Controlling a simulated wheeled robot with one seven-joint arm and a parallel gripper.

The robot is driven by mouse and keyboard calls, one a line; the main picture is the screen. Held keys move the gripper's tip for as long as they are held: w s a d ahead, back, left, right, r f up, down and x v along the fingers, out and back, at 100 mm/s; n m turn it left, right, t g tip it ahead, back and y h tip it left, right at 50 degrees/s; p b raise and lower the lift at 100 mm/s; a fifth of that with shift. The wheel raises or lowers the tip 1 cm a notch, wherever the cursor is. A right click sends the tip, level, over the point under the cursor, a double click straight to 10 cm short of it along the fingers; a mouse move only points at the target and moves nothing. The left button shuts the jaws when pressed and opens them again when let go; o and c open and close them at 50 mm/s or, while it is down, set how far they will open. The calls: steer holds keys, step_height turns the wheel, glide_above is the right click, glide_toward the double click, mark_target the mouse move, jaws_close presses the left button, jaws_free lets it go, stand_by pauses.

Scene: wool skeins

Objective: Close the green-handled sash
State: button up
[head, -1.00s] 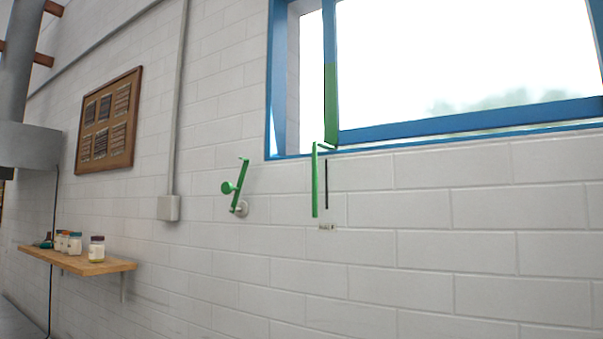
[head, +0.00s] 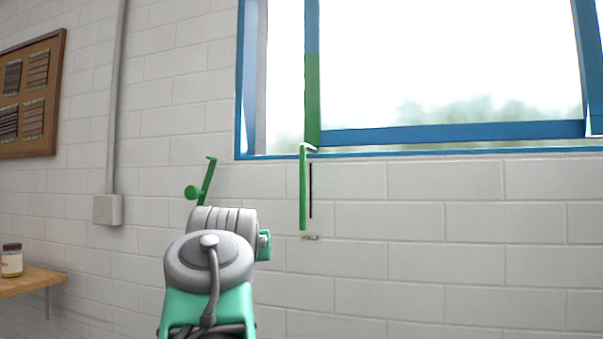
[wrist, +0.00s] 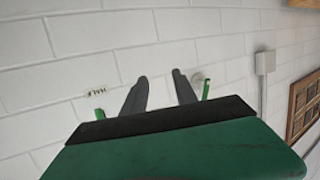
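The blue-framed sash (head: 450,132) has a green section (head: 312,100) on its left upright. That upright stands apart from the left side of the window frame (head: 242,90), with a bright gap between. A green handle (head: 303,190) hangs from the sash's lower left corner, down in front of the wall. In the wrist view a green piece (wrist: 100,113) near the small label is probably this handle. My gripper (wrist: 159,76) shows two dark fingers apart with nothing between them, pointing at the wall. In the head view my arm hides the gripper.
A green lever with a round knob (head: 193,192) is on the wall left of the handle, partly behind my arm. A black line (head: 311,190) and a label reading HALF (head: 310,238) are beside the handle. A shelf (head: 30,280) with a jar (head: 11,260) stands left.

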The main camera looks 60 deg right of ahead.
mark_target(302, 175)
steer(key=s+d+r+m+g+h+p, duration=0.1)
steer(key=s+d+r+m+g+h, duration=0.25)
steer(key=s+r, duration=0.9)
steer(key=shift+t+h, duration=0.55)
steer(key=shift+t, duration=0.1)
steer(key=w+d+p, duration=0.1)
steer(key=d, duration=0.1)
steer(key=w+d+r+p, duration=0.1)
steer(key=d, duration=0.1)
steer(key=w+d+r+p, duration=0.1)
steer(key=w+d, duration=0.1)
steer(key=d, duration=0.1)
steer(key=shift+w+d, duration=0.1)
steer(key=shift+c, duration=0.5)
jaws_close()
